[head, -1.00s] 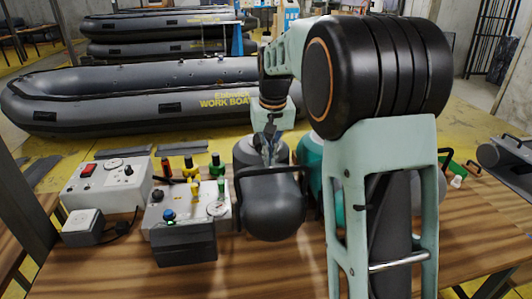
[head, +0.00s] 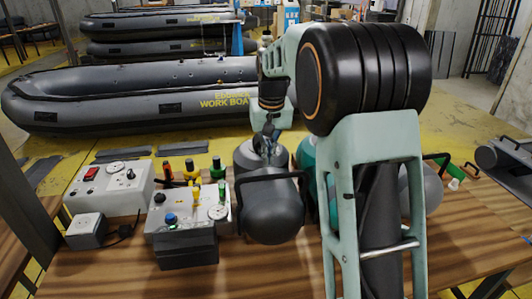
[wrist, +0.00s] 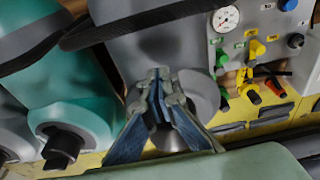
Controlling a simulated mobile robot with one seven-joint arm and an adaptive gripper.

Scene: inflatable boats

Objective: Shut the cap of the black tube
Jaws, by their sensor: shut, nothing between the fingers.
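A dark, round-ended cylinder (head: 507,158) with a black frame lies at the right edge of the head view. I cannot tell whether it is the black tube, and no cap is clearly identifiable. My gripper (head: 267,150) is above the dark grey tank (head: 272,212) in the middle of the table. In the wrist view its fingertips (wrist: 158,78) are together and empty, in front of a grey tank's surface (wrist: 130,35). I cannot tell whether they touch it. A teal tank (wrist: 75,100) with a black spout is to their left. My arm hides part of the table.
A control box (head: 188,222) with colored knobs, valves and a gauge stands left of the grey tank. Another box (head: 105,188) with a red switch is farther left. A grey tank (head: 432,190) is right of my arm. Bare wood shows at the front.

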